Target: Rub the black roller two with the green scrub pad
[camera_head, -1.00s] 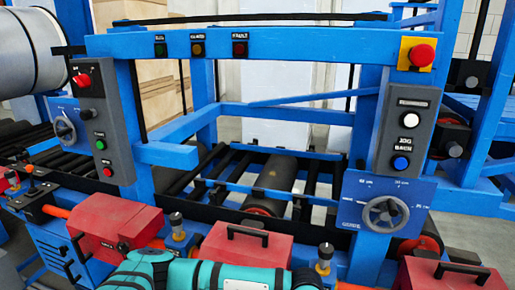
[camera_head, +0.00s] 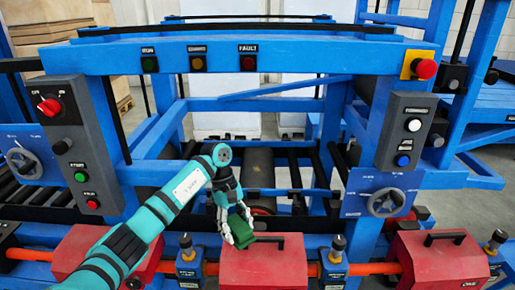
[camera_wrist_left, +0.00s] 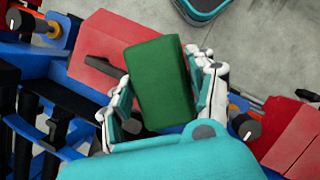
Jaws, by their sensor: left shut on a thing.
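My left gripper (camera_head: 237,227) is shut on the green scrub pad (camera_head: 241,233), a small green block. In the left wrist view the pad (camera_wrist_left: 162,82) sits between the two white and teal fingers. The gripper hangs in front of the blue machine frame, beside a red box. I cannot tell which one is roller two. The pad appears apart from the rollers. My right gripper is not in view.
Red boxes with black handles (camera_head: 270,262) line the front along an orange bar (camera_head: 376,268). Grey control panels (camera_head: 72,130) and (camera_head: 408,130) stand on the side posts. A blue top beam (camera_head: 300,58) crosses above the opening.

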